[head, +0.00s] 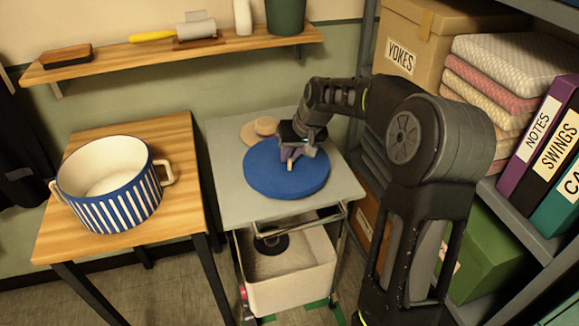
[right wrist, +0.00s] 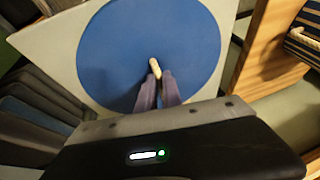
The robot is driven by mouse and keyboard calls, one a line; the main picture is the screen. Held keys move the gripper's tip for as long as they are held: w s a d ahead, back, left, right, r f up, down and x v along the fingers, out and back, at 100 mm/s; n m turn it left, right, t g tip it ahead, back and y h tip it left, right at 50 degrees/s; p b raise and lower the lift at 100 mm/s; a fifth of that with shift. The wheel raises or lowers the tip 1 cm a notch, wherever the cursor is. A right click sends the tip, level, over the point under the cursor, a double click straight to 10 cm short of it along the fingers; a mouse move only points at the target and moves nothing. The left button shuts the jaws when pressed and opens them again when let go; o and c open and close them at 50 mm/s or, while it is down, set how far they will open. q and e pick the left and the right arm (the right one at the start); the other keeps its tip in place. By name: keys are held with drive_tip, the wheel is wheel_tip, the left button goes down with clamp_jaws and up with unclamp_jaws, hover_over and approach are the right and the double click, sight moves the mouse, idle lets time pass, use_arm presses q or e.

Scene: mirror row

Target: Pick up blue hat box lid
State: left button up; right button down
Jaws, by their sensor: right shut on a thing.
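The blue hat box lid (head: 265,182) is a flat blue disc on the grey top of a small cart (head: 225,205). A pale peg-like handle (head: 290,167) stands on it. My right gripper (head: 289,155) reaches down over the lid and is shut on this handle. In the right wrist view, the lid (right wrist: 120,50) fills much of the picture, and the fingers of my right gripper (right wrist: 158,80) meet at the handle (right wrist: 155,67). I cannot tell whether the lid touches the cart top. My left gripper is not in view.
A tan round object with a knob (head: 250,133) lies behind the lid. A blue-and-white striped pot (head: 110,190) stands on the wooden table at left. A shelf (head: 180,50) runs above; a rack with folded textiles (head: 500,70) and binders stands right. A white bin (head: 290,275) sits below.

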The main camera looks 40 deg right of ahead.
wheel_tip(320, 180, up, 5)
drive_tip(key=shift+f, duration=0.1)
idle(0.7)
